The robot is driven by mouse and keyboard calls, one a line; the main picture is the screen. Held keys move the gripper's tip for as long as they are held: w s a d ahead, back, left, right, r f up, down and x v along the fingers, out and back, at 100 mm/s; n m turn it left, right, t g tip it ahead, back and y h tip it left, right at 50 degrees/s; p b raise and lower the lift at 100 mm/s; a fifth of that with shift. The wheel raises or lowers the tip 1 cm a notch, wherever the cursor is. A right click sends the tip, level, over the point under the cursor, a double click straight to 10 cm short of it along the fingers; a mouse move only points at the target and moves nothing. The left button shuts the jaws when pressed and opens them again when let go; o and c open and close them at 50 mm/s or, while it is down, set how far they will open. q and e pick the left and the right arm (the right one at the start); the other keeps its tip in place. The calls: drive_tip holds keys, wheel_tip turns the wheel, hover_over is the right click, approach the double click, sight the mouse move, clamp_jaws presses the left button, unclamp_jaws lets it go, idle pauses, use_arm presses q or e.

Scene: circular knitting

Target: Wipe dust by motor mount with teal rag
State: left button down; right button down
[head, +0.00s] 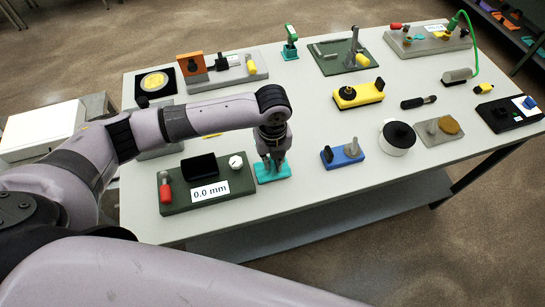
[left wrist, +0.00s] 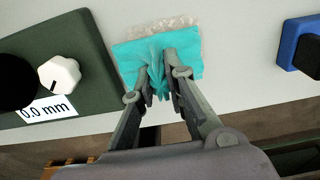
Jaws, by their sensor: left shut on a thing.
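The teal rag (head: 279,174) lies on the white table near its front edge. My left gripper (head: 272,160) points down and is shut on the rag, whose cloth bunches up between the fingertips. In the left wrist view the rag (left wrist: 130,58) spreads flat on both sides of the gripper (left wrist: 160,72). A pale, speckled dust patch (left wrist: 162,26) shows along the rag's far edge; the rag may cover part of it. An orange upright bracket with a black block (head: 191,67) stands at the back left; I cannot tell if it is the motor mount. My right gripper is not in view.
A green gauge base (head: 210,203) reading 0.0 mm stands close left of the rag. A blue block (head: 342,155) stands to its right. The white table (head: 300,110) has clear room behind the rag. Several fixtures line its back and right.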

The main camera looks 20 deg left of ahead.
use_arm(q)
drive_tip(key=shift+f, duration=0.6)
idle(0.5)
drive_tip(key=c, duration=1.9)
unclamp_jaws()
drive_tip(key=shift+r+p, duration=0.4)
drive_tip(key=shift+p, duration=0.1)
drive_tip(key=shift+c, duration=0.3)
clamp_jaws()
